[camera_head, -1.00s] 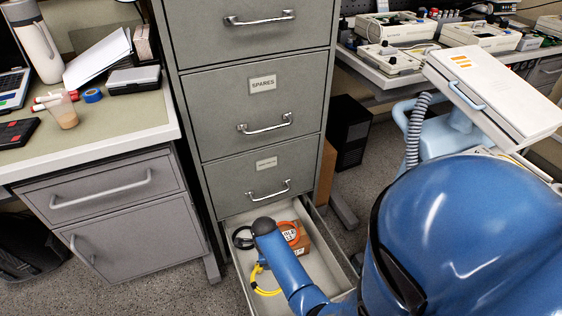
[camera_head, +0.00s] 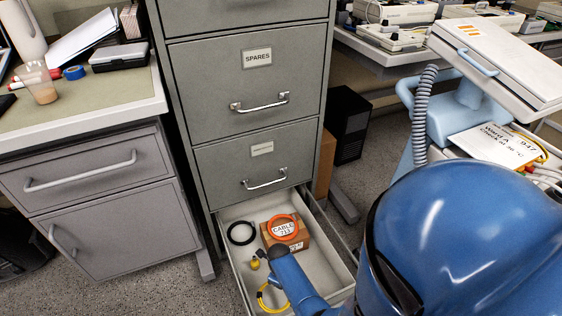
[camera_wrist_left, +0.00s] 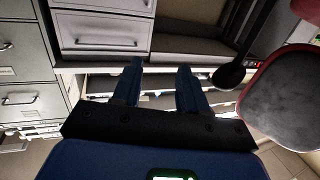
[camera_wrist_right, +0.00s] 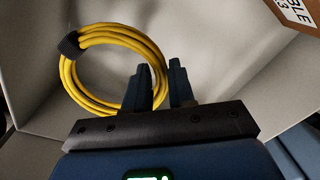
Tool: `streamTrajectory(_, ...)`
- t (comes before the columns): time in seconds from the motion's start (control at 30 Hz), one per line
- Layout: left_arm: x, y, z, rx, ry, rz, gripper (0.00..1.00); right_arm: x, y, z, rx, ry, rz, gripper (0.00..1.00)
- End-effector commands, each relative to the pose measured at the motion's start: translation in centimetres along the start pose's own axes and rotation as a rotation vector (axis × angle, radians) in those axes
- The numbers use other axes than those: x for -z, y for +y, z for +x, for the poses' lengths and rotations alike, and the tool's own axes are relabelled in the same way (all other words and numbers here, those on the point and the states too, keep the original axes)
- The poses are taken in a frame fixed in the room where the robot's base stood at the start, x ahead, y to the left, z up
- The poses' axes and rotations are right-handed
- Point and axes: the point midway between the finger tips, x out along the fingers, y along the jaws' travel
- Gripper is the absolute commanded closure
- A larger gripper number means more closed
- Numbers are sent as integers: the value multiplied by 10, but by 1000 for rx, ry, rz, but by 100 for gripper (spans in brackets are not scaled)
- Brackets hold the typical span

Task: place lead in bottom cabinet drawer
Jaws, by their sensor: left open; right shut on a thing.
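The open bottom drawer (camera_head: 326,264) of the grey cabinet holds the end of my right arm. In the right wrist view, a coiled yellow lead (camera_wrist_right: 72,86) with a black tie lies low in the drawer. My right gripper (camera_wrist_right: 161,70) is shut on the near side of that coil. In the head view the yellow lead (camera_head: 266,299) shows beside my right wrist, and the fingers are hidden. My left gripper (camera_wrist_left: 157,72) is open and empty, away from the drawer; it is out of the head view.
The drawer also holds a black coil (camera_head: 241,233) and a cardboard box (camera_head: 303,238) with an orange coil (camera_head: 283,227) and label on top. Closed drawers stand above. A desk (camera_head: 80,130) is at left, a white machine (camera_head: 500,65) at right.

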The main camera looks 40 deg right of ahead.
Motion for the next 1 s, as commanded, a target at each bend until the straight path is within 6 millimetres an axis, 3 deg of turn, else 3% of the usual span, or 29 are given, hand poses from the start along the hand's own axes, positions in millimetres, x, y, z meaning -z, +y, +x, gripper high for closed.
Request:
streamTrajectory(0.03, -13, 0, 0, 0, 0, 0, 57, 0, 1, 18, -1, 2, 0, 100)
streamTrajectory(0.2, -27, 0, 1, 0, 0, 0, 57, -1, 2, 41, 0, 0, -1, 100)
streamTrajectory(0.47, -34, 0, 1, 0, 0, 0, 57, 0, 3, 52, 0, 0, -1, 100)
streamTrajectory(0.8, -61, 0, 1, 0, 0, 0, 57, 0, 6, 91, -1, 1, -1, 100)
streamTrajectory(1.0, -60, 0, 1, 0, 0, 0, 57, 0, 5, 91, 0, 0, -1, 100)
